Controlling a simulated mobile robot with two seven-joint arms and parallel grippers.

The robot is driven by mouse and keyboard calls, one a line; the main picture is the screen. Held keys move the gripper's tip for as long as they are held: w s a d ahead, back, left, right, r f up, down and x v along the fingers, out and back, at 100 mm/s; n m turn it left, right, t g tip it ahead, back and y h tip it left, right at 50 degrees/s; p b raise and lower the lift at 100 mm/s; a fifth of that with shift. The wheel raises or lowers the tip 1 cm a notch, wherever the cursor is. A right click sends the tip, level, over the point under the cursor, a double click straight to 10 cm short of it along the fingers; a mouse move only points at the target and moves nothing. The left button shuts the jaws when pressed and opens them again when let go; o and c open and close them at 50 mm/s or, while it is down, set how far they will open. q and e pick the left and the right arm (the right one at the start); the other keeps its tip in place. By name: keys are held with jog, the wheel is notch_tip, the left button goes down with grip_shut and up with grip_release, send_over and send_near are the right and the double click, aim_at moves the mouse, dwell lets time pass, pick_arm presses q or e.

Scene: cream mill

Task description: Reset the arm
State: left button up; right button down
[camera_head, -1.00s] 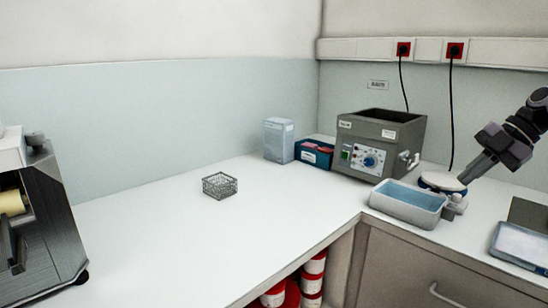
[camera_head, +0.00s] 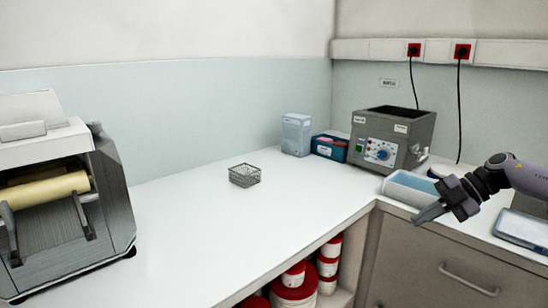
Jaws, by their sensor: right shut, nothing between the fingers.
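My right arm comes in from the right edge. Its gripper (camera_head: 424,215) is shut and empty, pointing to the left and slightly down. It shows in front of the counter's front edge and covers part of a light blue tray (camera_head: 408,187). I cannot tell how far it is from the tray. My left gripper is not in view.
A grey machine (camera_head: 388,137) with a dial stands in the corner, beside a blue box (camera_head: 329,148) and a pale carton (camera_head: 296,134). A wire basket (camera_head: 244,175) stands on the white counter (camera_head: 190,225). A roller machine (camera_head: 65,190) is at left. Red-lidded tubs (camera_head: 295,289) are below.

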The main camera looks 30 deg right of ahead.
jog(key=w+a+f+m+t+y+p, duration=0.1)
jog(key=a+f+m+t, duration=0.15)
jog(key=a+f, duration=0.75)
jog(key=w+a+f+m+t+y, duration=0.1)
jog(key=w+a+f+m+t, duration=0.15)
jog(key=a+f, duration=0.75)
jog(key=s+a+f+m+h+p, duration=0.1)
jog(key=s+a+f+m+h, duration=0.2)
jog(key=s+a+m, duration=0.2)
jog(key=s+a+f+m+h+p, duration=0.1)
jog(key=s+a+f+m+h, duration=0.3)
jog(key=a, duration=1)
jog(key=s+m, duration=0.2)
jog(key=s, duration=0.2)
jog(key=shift+s+a+f+m+g, duration=0.15)
jog(key=shift+s+f+m+g, duration=0.15)
jog(key=shift+s+g, duration=0.1)
